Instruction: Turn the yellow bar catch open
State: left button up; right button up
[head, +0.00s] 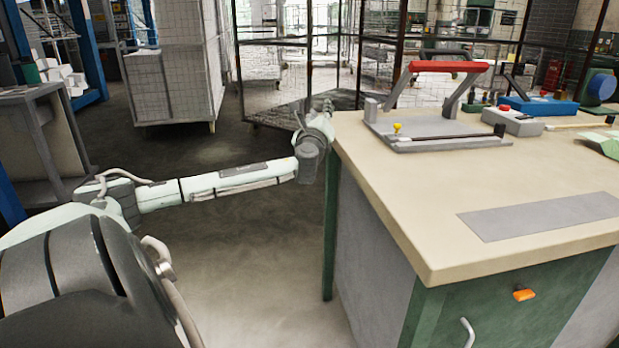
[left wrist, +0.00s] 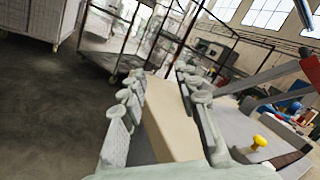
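A small yellow knob (head: 397,128), the only yellow catch-like part I see, stands on the left front of a grey press plate (head: 430,128) on the bench. The press has a grey frame with a red handle bar (head: 447,67) raised above the plate. My left gripper (head: 327,108) is at the bench's left edge, left of the press and apart from the knob. In the left wrist view its fingers (left wrist: 163,85) are spread and empty, with the bench edge seen between them. The yellow knob (left wrist: 259,141) shows there at lower right, outside the fingers. My right gripper is not in view.
The beige bench top (head: 400,180) has clear room in front of the press, around a grey inset plate (head: 540,215). A grey box with a red button (head: 515,121) and a blue item (head: 540,105) stand right of the press. Mesh cages (head: 172,70) stand behind.

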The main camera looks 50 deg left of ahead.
pick_arm(q)
notch_tip(320, 180, down, 19)
jog(key=a+n+g+h, duration=0.2)
jog(key=n+g, duration=0.3)
jog(key=n, duration=0.7)
jog(key=shift+s+a+n+h, duration=0.2)
jog(key=shift+s+n+h, duration=0.1)
jog(key=shift+s, duration=0.1)
jog(key=shift+f, duration=0.1)
